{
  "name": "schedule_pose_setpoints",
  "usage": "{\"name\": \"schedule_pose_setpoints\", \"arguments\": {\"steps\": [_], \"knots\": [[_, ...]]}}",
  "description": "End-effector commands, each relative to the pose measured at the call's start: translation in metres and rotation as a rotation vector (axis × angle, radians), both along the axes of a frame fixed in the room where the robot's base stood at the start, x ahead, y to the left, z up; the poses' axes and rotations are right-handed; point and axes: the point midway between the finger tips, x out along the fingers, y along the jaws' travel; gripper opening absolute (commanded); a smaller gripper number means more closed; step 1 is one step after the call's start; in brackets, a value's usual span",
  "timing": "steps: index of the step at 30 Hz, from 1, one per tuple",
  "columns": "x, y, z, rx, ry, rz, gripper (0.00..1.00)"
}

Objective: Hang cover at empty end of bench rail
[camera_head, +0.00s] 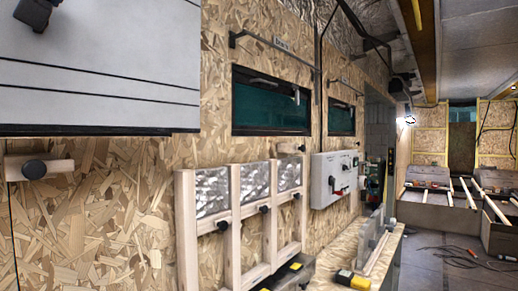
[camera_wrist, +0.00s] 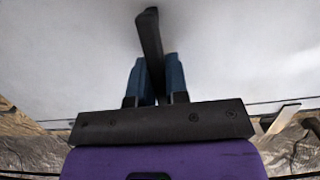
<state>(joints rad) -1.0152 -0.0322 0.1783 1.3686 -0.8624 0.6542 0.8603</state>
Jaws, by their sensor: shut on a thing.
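My gripper (camera_wrist: 156,82) shows in the wrist view, with its two blue fingers shut on a dark handle bar (camera_wrist: 150,35). The bar runs up in front of a broad pale surface with a thin dark line along its lower side. In the head view, a large pale panel (camera_head: 100,95) with dark lines and a dark lower edge fills the upper left. A dark fitting (camera_head: 33,14) sits at its top. The panel may be the cover; I cannot tell for sure. My gripper does not show in the head view. I cannot clearly pick out the bench rail.
A wooden block with a black knob (camera_head: 38,168) is on the chipboard wall below the panel. A wooden frame (camera_head: 233,215) with foil panes and black knobs stands right of it. A workbench (camera_head: 337,250) carries yellow-black items. Cables (camera_head: 460,255) lie on the far floor.

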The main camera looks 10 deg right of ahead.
Motion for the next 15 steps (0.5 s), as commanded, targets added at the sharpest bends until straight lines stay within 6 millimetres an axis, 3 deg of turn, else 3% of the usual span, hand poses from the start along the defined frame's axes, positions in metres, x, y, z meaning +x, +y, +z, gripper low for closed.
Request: {"name": "schedule_pose_setpoints", "arguments": {"steps": [15], "knots": [[-0.033, -0.029, 0.002, 0.002, -0.002, -0.001, 0.00]]}}
